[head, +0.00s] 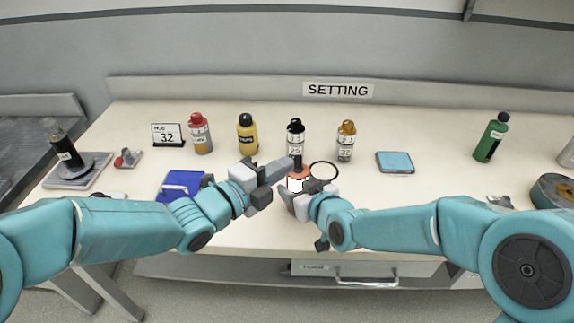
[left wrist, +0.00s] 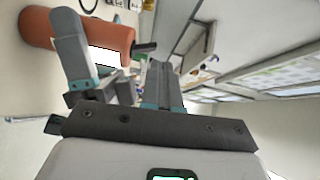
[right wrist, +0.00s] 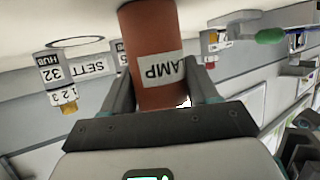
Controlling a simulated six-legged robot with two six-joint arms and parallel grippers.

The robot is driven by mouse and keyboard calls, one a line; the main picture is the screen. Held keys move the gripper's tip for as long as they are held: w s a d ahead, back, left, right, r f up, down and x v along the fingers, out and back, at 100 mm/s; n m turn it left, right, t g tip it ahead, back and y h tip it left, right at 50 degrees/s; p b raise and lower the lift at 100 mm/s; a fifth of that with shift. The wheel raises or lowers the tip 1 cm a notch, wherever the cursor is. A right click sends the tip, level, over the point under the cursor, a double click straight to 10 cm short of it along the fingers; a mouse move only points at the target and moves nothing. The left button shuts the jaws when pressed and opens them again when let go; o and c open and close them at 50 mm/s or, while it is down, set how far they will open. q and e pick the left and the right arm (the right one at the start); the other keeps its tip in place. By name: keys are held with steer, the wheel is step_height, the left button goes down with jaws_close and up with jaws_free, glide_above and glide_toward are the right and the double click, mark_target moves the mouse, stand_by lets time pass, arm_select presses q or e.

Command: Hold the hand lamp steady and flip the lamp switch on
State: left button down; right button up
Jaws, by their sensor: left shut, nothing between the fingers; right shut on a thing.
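The hand lamp is an orange cylinder (head: 299,172) with a white patch, at the middle front of the bench in the head view. My left gripper (head: 284,164) is shut and empty, close beside the lamp's upper end. I cannot tell whether it touches or whether the lamp is lit.
Behind the lamp stand a red-capped bottle (head: 201,134), a yellow bottle (head: 247,136), a black-capped bottle (head: 296,140) and a gold-capped bottle (head: 345,142). A "32" card (head: 168,134) is at left, a blue pad (head: 395,162) and green bottle (head: 490,140) at right.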

arm_select(q)
steer(key=r+v, duration=0.1)
steer(key=v, duration=0.6)
steer(key=shift+a+r, duration=0.35)
steer(key=shift+r, duration=0.1)
steer(key=shift+s, duration=0.1)
arm_select(e)
steer(key=o, duration=1.3)
